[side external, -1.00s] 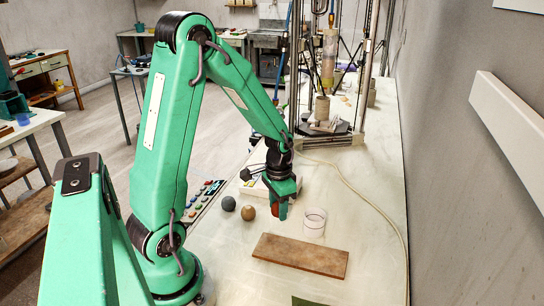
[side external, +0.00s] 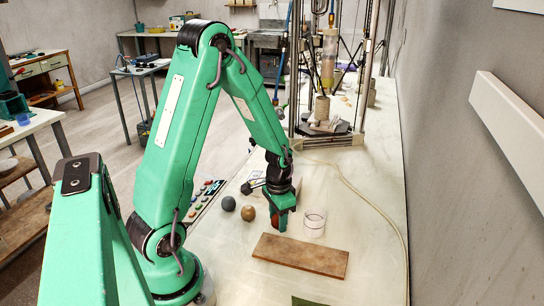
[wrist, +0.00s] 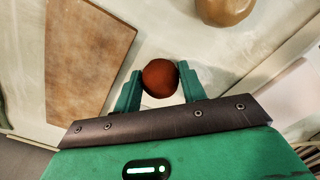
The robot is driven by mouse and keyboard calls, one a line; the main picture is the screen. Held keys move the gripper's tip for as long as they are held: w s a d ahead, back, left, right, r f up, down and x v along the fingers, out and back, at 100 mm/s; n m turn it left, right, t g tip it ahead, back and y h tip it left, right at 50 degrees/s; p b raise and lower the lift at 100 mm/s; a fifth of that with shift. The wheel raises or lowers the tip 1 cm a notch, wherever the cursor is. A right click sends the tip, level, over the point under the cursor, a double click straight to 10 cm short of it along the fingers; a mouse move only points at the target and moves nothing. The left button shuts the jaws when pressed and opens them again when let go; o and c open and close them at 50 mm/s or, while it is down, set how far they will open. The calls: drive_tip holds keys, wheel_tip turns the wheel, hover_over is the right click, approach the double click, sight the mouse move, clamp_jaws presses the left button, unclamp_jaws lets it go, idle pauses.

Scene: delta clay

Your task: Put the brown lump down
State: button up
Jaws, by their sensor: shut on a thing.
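My gripper (side external: 280,224) points down low over the table, and its fingers are closed on the brown lump (wrist: 160,78). This lump is round and reddish brown, and sits between the two green fingertips in the wrist view. In the side view it is mostly hidden by the fingers, and I cannot tell whether it touches the table. A tan, ochre lump (side external: 248,213) lies on the table just left of my gripper; a tan lump also shows at the top of the wrist view (wrist: 225,10). A grey lump (side external: 228,203) lies further left.
A flat brown board (side external: 300,255) lies in front, with a green sheet (side external: 308,301) nearer the camera. A tray of colours (side external: 205,195) is at the left. A pale hose runs along the right side.

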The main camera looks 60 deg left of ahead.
drive_tip(key=o, duration=1.1)
drive_tip(key=shift+r, duration=0.2)
wheel_tip(320, 180, up, 12)
drive_tip(key=shift+d, duration=0.1)
idle(0.5)
drive_tip(key=s+d+r+t, duration=0.5)
drive_tip(key=s+d+r, duration=0.4)
drive_tip(key=d+r, duration=0.3)
drive_tip(key=shift+t, duration=0.3)
